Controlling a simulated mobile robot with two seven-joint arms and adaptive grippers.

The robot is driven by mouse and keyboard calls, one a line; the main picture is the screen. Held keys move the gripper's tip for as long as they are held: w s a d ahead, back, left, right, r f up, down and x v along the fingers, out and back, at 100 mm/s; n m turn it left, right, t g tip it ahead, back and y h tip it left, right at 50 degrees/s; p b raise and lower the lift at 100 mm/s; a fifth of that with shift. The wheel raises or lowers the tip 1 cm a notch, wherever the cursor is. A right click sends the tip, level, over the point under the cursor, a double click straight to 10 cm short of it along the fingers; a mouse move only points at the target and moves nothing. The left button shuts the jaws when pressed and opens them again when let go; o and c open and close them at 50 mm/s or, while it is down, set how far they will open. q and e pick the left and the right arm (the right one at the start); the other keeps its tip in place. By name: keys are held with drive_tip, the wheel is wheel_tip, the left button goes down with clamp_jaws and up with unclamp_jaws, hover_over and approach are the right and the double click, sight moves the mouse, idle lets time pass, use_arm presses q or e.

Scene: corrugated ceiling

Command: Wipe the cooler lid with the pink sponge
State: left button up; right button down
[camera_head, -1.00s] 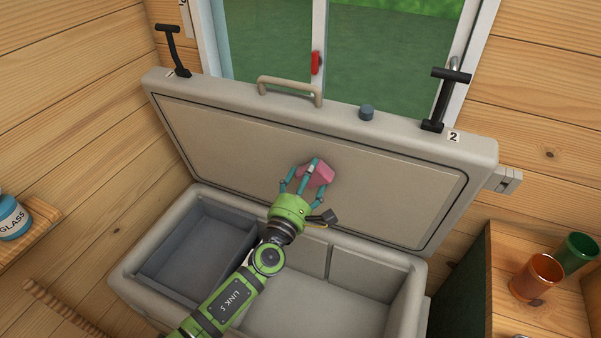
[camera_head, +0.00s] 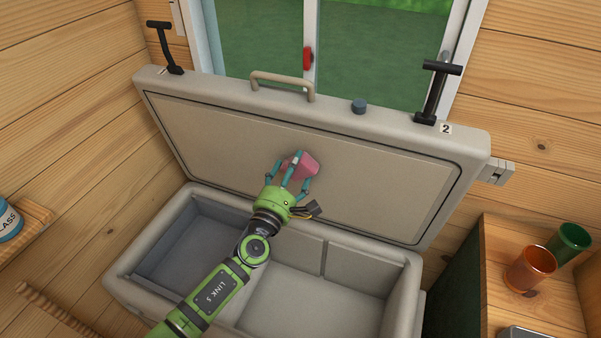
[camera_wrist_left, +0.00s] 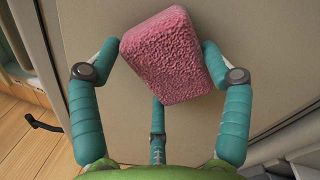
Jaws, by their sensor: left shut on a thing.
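The pink sponge (camera_head: 301,163) is in the fingers of my left gripper (camera_head: 290,178), in front of the inner face of the open cooler lid (camera_head: 215,122). The left wrist view shows the sponge (camera_wrist_left: 172,55) tilted between teal fingers of the gripper (camera_wrist_left: 160,75), with the beige lid panel behind it. I cannot tell whether the sponge touches the lid. The lid stands up, leaning back toward the window. The cooler (camera_head: 128,262) below is open, with a grey bin at its left. My right gripper is not in view.
An orange cup (camera_head: 530,268) and a green cup (camera_head: 568,243) stand on a wooden cabinet at the right. A labelled jar (camera_head: 8,222) sits on a shelf at the left. Black latches and a tan handle (camera_head: 283,82) are on the lid's top edge.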

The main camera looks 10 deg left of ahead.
use_arm(q)
drive_tip(key=shift+r, duration=0.1)
drive_tip(key=shift+v, duration=2.9)
drive_tip(key=shift+s, duration=0.1)
drive_tip(key=v, duration=0.3)
